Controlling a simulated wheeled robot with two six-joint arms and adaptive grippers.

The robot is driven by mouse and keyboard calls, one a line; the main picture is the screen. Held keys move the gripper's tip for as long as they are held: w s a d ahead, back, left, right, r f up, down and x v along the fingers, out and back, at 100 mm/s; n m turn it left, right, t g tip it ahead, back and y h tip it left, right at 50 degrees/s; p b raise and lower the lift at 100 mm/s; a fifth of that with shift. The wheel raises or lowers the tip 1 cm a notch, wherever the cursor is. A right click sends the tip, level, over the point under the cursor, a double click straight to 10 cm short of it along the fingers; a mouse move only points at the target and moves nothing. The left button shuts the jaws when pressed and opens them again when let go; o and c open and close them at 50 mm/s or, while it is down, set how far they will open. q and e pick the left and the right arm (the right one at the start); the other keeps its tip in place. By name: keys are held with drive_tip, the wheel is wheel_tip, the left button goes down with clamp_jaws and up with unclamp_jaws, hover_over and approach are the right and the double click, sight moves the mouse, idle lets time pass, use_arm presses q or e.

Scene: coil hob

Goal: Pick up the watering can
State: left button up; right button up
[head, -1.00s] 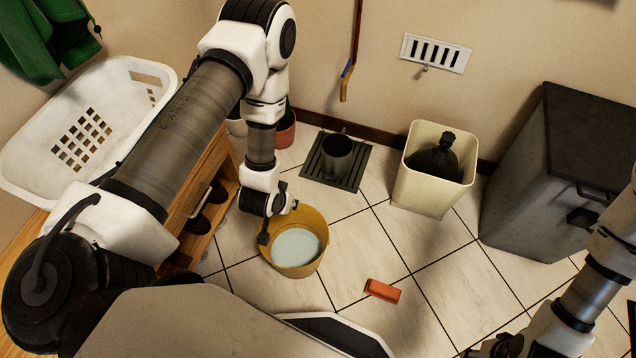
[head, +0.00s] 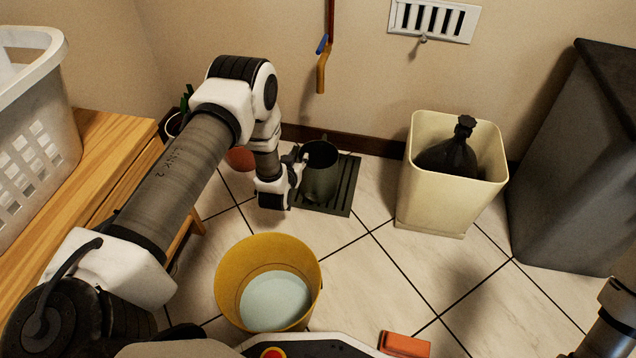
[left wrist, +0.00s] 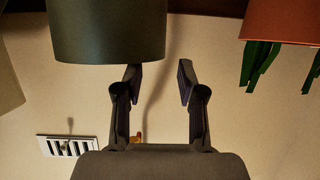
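The watering can (head: 320,175) is a dark green, round, open-topped vessel standing upright on the dark floor grate (head: 340,197) in the head view. I cannot make out its spout or handle clearly. My left gripper (head: 299,172) is low at the can's left side. In the left wrist view, which looks upside down, the can (left wrist: 108,30) fills the upper left. My left gripper's two fingers (left wrist: 160,80) are apart with nothing between them, just off the can's edge; I cannot tell whether they touch it. My right gripper is out of view.
A yellow bucket (head: 228,290) with pale liquid stands in front. A cream bin (head: 440,205) with a black bag is to the right, beside a grey cabinet (head: 570,170). A wooden bench (head: 95,150) is left. An orange block (head: 404,344) lies on the tiles.

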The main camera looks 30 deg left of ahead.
sight(300, 153)
use_arm(q)
drive_tip(key=b+x, duration=0.1)
drive_tip(key=x, duration=0.1)
drive_tip(key=b+x, duration=0.1)
drive_tip(key=x, duration=0.1)
drive_tip(key=shift+w+f+b, duration=0.2)
drive_tip(key=shift+f+b, duration=0.15)
drive_tip(key=shift+w+a, duration=0.1)
drive_tip(key=shift+w, duration=0.05)
drive_tip(key=shift+r, duration=0.2)
drive_tip(key=shift+c, duration=0.2)
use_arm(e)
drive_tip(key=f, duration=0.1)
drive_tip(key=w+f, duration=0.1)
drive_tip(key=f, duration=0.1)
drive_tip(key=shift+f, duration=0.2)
use_arm(q)
clamp_jaws()
drive_tip(key=shift+r, duration=0.1)
